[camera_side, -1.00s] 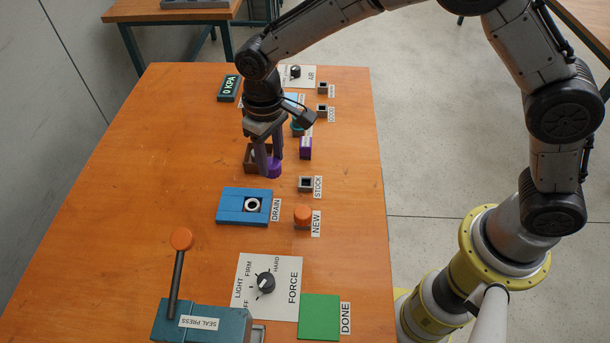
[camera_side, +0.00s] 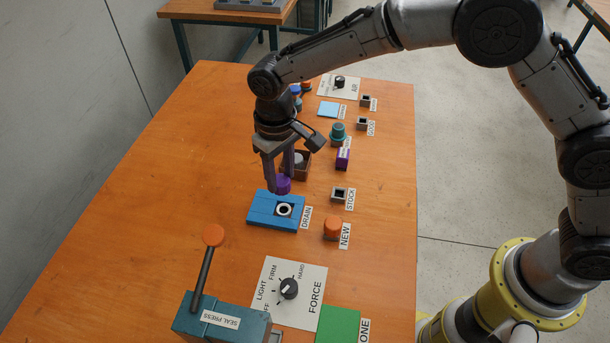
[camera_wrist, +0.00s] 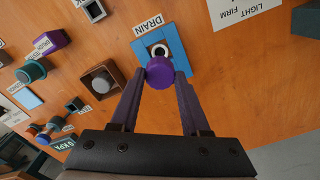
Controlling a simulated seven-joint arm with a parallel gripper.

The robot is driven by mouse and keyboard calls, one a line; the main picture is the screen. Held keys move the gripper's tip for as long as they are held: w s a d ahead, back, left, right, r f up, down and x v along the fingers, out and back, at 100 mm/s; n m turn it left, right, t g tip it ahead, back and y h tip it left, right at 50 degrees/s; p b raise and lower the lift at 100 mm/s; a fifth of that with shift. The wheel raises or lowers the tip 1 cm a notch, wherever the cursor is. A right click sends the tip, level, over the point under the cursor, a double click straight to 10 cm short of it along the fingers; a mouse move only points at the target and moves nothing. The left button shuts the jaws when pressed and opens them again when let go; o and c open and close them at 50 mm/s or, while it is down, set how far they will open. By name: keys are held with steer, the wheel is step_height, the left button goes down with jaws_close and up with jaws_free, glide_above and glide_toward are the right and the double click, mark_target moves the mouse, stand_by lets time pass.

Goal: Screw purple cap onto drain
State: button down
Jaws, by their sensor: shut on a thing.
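My gripper (camera_side: 279,180) is shut on the purple cap (camera_side: 283,185), held above the table at the far edge of the drain block. The cap also shows between the fingertips in the wrist view (camera_wrist: 161,73). The drain is a blue block (camera_side: 262,211) with a white ring and dark hole (camera_side: 284,210), labelled DRAIN. The ring is uncovered in the side view. In the wrist view the cap covers part of the block just below the ring (camera_wrist: 160,51). The gap between cap and block is hard to judge.
A brown open box (camera_side: 303,168) with a pale round piece stands just behind my gripper. An orange cap (camera_side: 333,226) at NEW and a STOCK socket (camera_side: 340,193) lie to the right. The FORCE dial (camera_side: 289,288) and SEAL PRESS (camera_side: 222,321) are in front. The table's left side is clear.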

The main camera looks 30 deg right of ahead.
mark_target(282, 190)
steer(key=shift+f, duration=2.6)
steer(key=shift+f, duration=1.1)
steer(key=shift+c, duration=1.5)
jaws_free()
step_height(282, 190, up, 14)
steer(key=shift+f, duration=0.1)
steer(key=shift+d, duration=0.1)
